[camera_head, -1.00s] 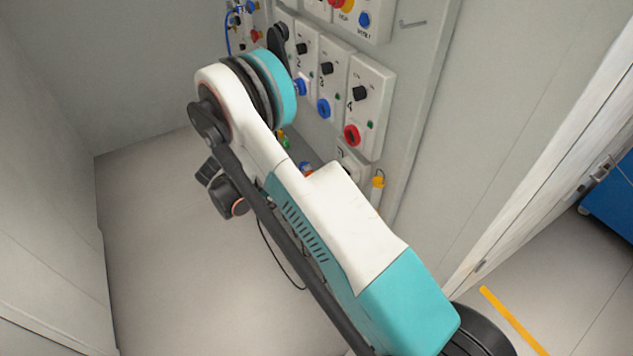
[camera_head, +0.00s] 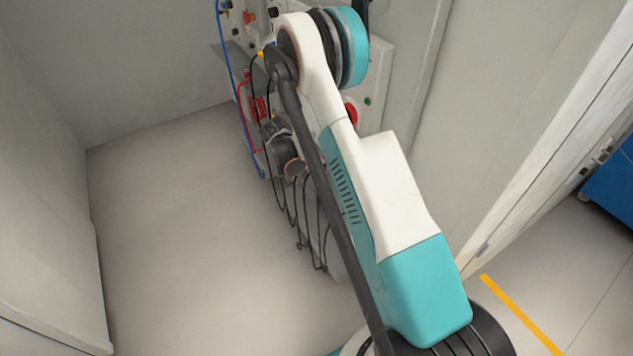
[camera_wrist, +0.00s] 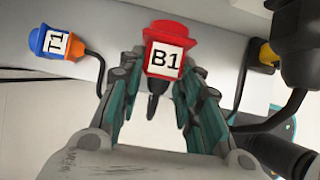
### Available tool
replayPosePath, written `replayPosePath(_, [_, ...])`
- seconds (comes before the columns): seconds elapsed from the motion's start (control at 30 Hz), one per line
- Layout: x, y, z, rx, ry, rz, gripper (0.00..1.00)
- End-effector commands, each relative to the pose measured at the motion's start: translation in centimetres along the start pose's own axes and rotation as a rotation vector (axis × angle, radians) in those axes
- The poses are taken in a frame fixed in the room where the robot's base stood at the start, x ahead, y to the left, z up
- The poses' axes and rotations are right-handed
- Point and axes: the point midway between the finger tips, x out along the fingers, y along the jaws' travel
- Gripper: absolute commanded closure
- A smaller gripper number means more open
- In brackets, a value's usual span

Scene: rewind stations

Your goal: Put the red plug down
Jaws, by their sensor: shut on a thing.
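The red plug (camera_wrist: 172,32) carries a white label reading B1. My gripper (camera_wrist: 163,72) is shut on it, with a finger on each side of its body. The plug's dark lower end points back between the fingers in the wrist view. Behind the plug is a light grey ledge (camera_wrist: 215,75); I cannot tell whether the plug touches it. In the head view my arm covers much of the work area, and I cannot make out the held plug for certain.
A blue and orange plug (camera_wrist: 58,43) labelled T1 lies on the ledge to the left. A yellow connector (camera_wrist: 267,53) with a dark cable is at the right. Several black cables (camera_head: 300,220) hang below the panel. The floor (camera_head: 180,220) at left is clear.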

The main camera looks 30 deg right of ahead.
Motion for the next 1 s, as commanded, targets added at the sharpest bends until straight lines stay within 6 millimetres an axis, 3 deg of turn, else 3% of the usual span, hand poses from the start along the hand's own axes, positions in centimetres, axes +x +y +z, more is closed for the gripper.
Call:
replayPosePath(0.23, [1.5, 0.0, -1.0, 0.000, -0.001, 0.000, 0.97])
replayPosePath(0.5, [5.1, 0.0, -2.9, 0.001, -0.001, 0.000, 0.97])
replayPosePath(0.93, [5.3, 0.0, -2.9, 0.000, -0.001, 0.000, 0.97])
replayPosePath(0.97, [5.3, 0.0, -2.9, 0.000, -0.001, 0.000, 0.66])
replayPosePath(1.0, [5.3, 0.0, -2.9, 0.000, -0.001, 0.000, 0.57])
